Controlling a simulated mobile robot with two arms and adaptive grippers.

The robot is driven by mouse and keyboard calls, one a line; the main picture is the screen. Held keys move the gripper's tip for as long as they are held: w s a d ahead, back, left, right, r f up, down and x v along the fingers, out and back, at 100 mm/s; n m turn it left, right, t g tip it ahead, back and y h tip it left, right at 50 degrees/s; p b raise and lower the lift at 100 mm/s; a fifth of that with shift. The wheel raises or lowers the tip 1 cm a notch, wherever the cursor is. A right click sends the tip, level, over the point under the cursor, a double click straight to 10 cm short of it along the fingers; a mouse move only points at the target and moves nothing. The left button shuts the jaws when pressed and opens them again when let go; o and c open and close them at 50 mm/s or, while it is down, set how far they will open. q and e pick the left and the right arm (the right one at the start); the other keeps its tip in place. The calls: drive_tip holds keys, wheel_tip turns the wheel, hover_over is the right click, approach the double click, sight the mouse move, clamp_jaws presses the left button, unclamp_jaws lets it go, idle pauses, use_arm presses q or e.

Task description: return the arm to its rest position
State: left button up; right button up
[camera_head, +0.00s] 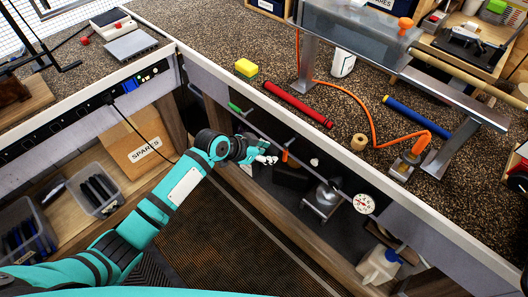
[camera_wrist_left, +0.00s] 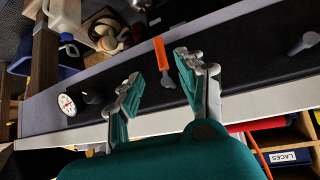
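My left arm (camera_head: 160,200) is teal and reaches in from the left. In the left wrist view the two fingers of the left gripper (camera_wrist_left: 158,68) stand well apart. An orange handle (camera_wrist_left: 161,52) shows between and beyond them, apart from both fingers. In the head view this handle (camera_head: 285,155) is just right of the gripper. My right gripper is not in view.
A metal stand (camera_head: 445,150) is at right.

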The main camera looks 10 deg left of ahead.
use_arm(q)
drive_tip(key=shift+s+a+r, duration=0.25)
drive_tip(key=shift+r, duration=0.1)
idle(0.3)
drive_tip(key=s+a+f+n+y, duration=0.15)
drive_tip(key=s+a+f, duration=0.3)
drive_tip(key=f, duration=0.45)
drive_tip(key=s+a+f+n+g+y, duration=0.15)
drive_tip(key=s+a+f, duration=0.3)
drive_tip(key=f, duration=0.45)
drive_tip(key=s+a+f+n+y, duration=0.1)
drive_tip(key=s+a+f+n, duration=0.3)
drive_tip(key=f, duration=0.5)
drive_tip(key=s+a+f+g+y, duration=0.1)
drive_tip(key=s+f, duration=0.3)
drive_tip(key=s, duration=0.7)
drive_tip(key=s+a+f+g+y, duration=0.1)
drive_tip(key=s+f, duration=0.4)
drive_tip(key=s, duration=0.7)
drive_tip(key=s+a+f+g, duration=0.1)
drive_tip(key=s+a+f, duration=0.2)
drive_tip(key=s, duration=0.9)
wheel_tip(320, 180, down, 2)
drive_tip(key=shift+f+y, duration=0.25)
drive_tip(key=shift+y, duration=0.15)
